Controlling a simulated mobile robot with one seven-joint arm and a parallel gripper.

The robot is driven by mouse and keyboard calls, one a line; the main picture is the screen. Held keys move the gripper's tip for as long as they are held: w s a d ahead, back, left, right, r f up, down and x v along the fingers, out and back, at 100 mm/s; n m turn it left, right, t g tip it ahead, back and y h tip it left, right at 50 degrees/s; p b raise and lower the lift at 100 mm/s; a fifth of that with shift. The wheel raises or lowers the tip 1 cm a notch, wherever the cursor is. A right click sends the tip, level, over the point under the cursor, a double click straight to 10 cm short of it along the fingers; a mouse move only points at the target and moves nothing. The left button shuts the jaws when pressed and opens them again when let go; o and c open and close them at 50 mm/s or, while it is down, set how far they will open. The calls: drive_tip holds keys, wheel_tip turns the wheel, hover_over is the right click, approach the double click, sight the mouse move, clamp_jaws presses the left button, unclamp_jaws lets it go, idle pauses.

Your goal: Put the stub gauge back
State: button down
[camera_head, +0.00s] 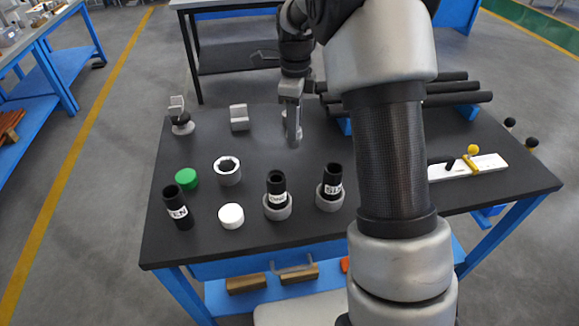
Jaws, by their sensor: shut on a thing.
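My gripper (291,92) is at the back middle of the dark table, pointing down. It is shut on a small grey piece (292,122), mostly seen below the jaws; whether this is the stub gauge, and whether it touches the table, I cannot tell. A black cylinder (333,176) with a white label seeming to begin "ST" stands in a grey ring at front right. Another labelled black cylinder (277,184) stands in a grey ring to its left. A third, labelled "TEN" (176,208), stands at the front left, slightly tilted in view.
An empty grey ring (227,170), green cap (187,179) and white cap (231,216) are on the table (195,250). A grey block (239,117) and a grey stand (182,122) are behind. Black bars (458,87) and a white plate with a yellow knob (470,168) are right. My arm hides the middle right.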

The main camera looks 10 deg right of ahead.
wheel_tip(320, 180, down, 9)
drive_tip(key=shift+f+b, duration=0.1)
drive_tip(key=shift+b, duration=0.4)
drive_tip(key=shift+f, duration=0.1)
drive_tip(key=c, duration=1.2)
unclamp_jaws()
drive_tip(key=shift+s+f, duration=0.1)
